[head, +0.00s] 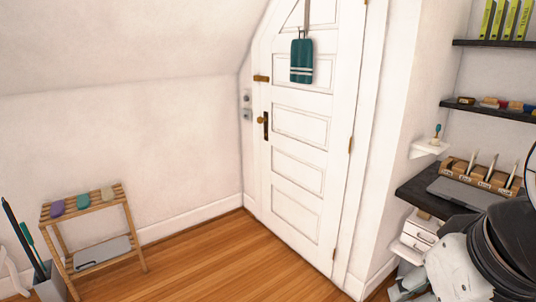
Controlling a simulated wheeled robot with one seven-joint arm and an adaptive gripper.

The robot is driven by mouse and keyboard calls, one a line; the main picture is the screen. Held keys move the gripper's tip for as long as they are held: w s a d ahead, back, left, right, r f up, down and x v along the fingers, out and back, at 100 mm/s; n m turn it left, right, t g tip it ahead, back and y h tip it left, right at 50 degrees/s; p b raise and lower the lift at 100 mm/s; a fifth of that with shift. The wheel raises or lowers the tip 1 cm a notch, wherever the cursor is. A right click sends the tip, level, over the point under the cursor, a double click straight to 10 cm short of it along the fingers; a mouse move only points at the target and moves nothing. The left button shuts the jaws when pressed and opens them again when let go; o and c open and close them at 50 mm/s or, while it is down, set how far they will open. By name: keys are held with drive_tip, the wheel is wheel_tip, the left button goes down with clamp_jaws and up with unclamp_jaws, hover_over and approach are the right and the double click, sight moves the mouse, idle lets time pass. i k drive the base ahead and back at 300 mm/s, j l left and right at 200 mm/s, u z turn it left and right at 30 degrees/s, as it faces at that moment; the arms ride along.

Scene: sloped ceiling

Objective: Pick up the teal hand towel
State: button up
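The teal hand towel (301,60) hangs high on the white panelled door (298,150). Parts of my own arm fill the lower right corner, well apart from the towel. My gripper's fingers cannot be made out in this view.
A slatted wooden rack (62,213) with small coloured items stands at left, beside a grey bin (50,285) holding long-handled things. At right are a dark desk (420,190) and wall shelves (495,110). The wooden floor (215,262) before the door is clear.

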sight(302, 51)
drive_tip(key=i+j, duration=0.15)
drive_tip(key=i, duration=0.35)
drive_tip(key=i+j, duration=0.1)
drive_tip(key=i, duration=0.4)
drive_tip(key=i+j, duration=0.15)
drive_tip(key=i, duration=0.35)
drive_tip(key=i+j, duration=0.1)
drive_tip(key=i, duration=0.4)
